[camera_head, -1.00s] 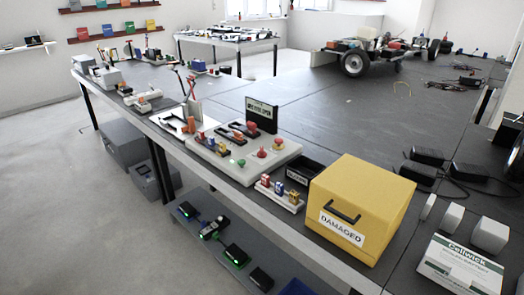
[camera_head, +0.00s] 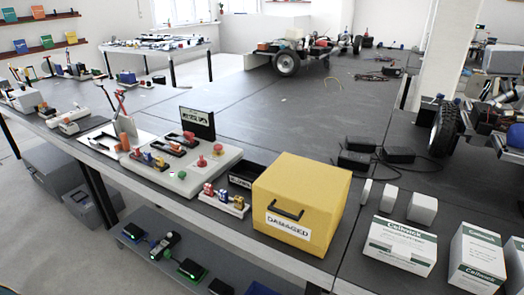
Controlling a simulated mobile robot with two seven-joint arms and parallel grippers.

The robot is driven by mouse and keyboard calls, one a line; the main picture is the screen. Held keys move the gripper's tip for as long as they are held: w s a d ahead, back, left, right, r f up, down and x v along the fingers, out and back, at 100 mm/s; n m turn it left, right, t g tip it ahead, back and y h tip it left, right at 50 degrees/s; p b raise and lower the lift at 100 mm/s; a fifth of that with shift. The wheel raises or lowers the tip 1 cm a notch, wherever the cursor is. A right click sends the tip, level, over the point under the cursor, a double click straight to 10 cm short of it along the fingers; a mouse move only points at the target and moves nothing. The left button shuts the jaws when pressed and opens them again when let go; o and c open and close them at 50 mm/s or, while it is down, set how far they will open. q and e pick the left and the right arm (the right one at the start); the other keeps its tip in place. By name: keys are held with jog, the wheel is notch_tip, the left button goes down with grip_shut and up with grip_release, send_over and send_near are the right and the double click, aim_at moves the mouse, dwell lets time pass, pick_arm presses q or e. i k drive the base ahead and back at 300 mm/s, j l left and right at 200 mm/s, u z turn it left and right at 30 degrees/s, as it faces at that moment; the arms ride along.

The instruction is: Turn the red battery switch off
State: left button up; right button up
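I cannot make out for certain which item is the red battery switch. A pale grey panel (camera_head: 215,170) on the dark bench carries small controls. On it a red knob (camera_head: 202,161) stands near a red-topped button on a yellow base (camera_head: 218,149) and a green button (camera_head: 181,174). A wheeled chassis (camera_head: 300,48) stands at the back of the bench, and part of a second chassis (camera_head: 470,120) shows at the right edge. Any switch on either is too small to tell. Neither of my grippers is in view.
A yellow box marked DAMAGED (camera_head: 300,195) stands at the bench's front edge. Black adapters with cables (camera_head: 375,152) lie behind. A lower shelf (camera_head: 135,250) holds small devices. Grey floor is open at the left.

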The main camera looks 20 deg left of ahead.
aim_at(202, 163)
jog(key=j+z, duration=0.6)
jog(key=z, duration=0.15)
jog(key=j+z, duration=0.55)
jog(key=j, duration=0.15)
jog(key=k+j+z, duration=0.25)
jog(key=j+z, duration=0.2)
jog(key=j, duration=0.15)
jog(key=k+j+z, duration=0.15)
jog(key=k+j, duration=0.15)
jog(key=j, duration=0.2)
jog(key=k+j+z, duration=0.15)
jog(key=k+j, duration=0.15)
jog(key=j, duration=0.15)
